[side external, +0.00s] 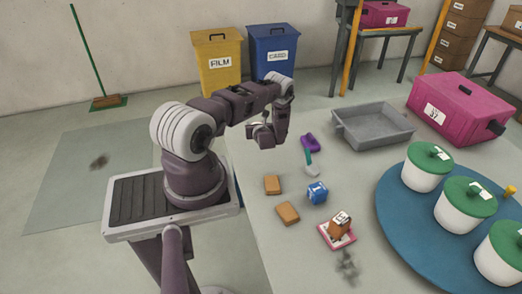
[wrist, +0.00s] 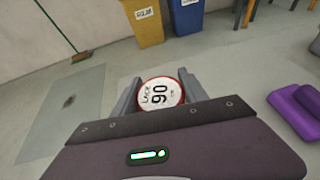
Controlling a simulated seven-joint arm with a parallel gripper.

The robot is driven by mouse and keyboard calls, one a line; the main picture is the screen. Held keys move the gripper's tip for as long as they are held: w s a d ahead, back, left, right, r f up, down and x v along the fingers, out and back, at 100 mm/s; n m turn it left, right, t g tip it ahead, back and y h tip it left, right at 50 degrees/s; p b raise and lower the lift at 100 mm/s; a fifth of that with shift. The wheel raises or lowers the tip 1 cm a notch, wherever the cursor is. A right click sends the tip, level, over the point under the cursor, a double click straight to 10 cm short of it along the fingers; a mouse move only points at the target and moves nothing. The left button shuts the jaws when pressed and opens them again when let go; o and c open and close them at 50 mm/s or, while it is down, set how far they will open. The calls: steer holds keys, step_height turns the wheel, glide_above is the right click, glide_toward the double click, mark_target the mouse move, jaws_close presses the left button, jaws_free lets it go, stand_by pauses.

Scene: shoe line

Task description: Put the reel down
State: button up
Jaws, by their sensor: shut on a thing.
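The reel (wrist: 161,93) has a round white face with a red rim and reads "LACE 90". My gripper (wrist: 160,88) is shut on it, with one grey finger on each side of the reel in the wrist view. In the side view my gripper (side external: 263,126) hangs in the air near the table's far left end, and the reel is too small there to make out clearly. Floor and bins show behind the reel in the wrist view. What lies straight below it cannot be told.
On the table (side external: 258,238) stand a purple object (side external: 311,142), a blue cube (side external: 317,193), brown blocks (side external: 272,185), a pink tray (side external: 349,240), an empty grey tray (side external: 375,130), a magenta crate (side external: 455,110) and a blue disc (side external: 412,232) bearing white pots.

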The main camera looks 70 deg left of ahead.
steer(key=shift+m+t, duration=0.4)
steer(key=shift+t, duration=0.1)
steer(key=f, duration=0.3)
steer(key=w+f, duration=0.1)
steer(key=f, duration=0.2)
steer(key=w+f, duration=0.1)
steer(key=f, duration=0.2)
steer(key=shift+a+f, duration=0.2)
steer(key=shift+f, duration=0.1)
steer(key=o, duration=1.4)
steer(key=shift+c, duration=0.2)
